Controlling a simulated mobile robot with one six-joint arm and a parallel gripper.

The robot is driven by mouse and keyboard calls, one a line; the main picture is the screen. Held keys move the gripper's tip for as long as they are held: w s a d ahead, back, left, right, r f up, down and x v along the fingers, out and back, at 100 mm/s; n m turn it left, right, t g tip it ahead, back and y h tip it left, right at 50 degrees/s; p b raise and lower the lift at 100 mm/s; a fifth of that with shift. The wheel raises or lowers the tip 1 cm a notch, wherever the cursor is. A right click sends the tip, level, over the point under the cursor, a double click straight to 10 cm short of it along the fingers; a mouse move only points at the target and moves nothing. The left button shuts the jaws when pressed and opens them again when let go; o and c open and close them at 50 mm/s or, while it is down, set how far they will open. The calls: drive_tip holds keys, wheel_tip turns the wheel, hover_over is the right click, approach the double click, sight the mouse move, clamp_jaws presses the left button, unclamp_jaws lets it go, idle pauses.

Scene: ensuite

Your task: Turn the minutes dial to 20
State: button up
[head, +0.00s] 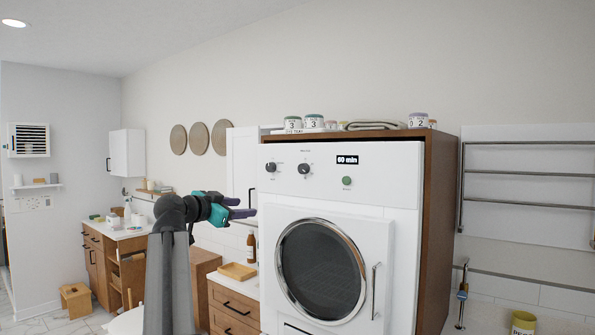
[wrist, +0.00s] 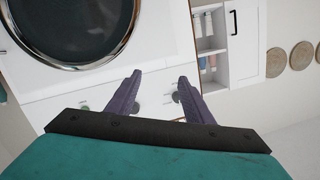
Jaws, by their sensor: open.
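The white dryer (head: 395,200) stands in a brown wooden surround. Its top panel has two dark round dials, a left dial (head: 270,167) and a right dial (head: 304,168); their labels are too small to read. A small display (head: 347,160) reads "60 min", with a green button (head: 347,181) below it. My gripper (head: 247,207) is open and empty, left of the dryer and lower than the dials. In the wrist view, my gripper (wrist: 160,78) points towards the panel. One dial (wrist: 176,97) shows beside the right finger, and another (wrist: 134,107) is partly behind the left finger.
The round dryer door (head: 321,270) with its vertical handle (head: 375,290) is below the panel. Labelled pots (head: 314,122) and a folded cloth (head: 374,125) lie on top. A wooden counter (head: 235,305) is at the left, and a towel rail (head: 530,174) at the right.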

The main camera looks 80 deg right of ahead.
sight(302, 168)
drive_tip(key=s+a+r+m+g, duration=0.2)
drive_tip(key=s+r+m, duration=0.1)
drive_tip(key=s+r, duration=0.6)
wheel_tip(302, 168, up, 2)
drive_tip(key=shift+s+r+g+h, duration=0.15)
drive_tip(key=shift+s+g+h, duration=0.05)
drive_tip(key=shift+g+h, duration=0.1)
drive_tip(key=p+x, duration=0.4)
drive_tip(key=x, duration=0.9)
drive_tip(key=shift+s+d, duration=0.15)
drive_tip(key=shift+d, duration=0.2)
drive_tip(key=c, duration=1)
drive_tip(key=shift+s+a, duration=0.1)
drive_tip(key=shift+c, duration=0.2)
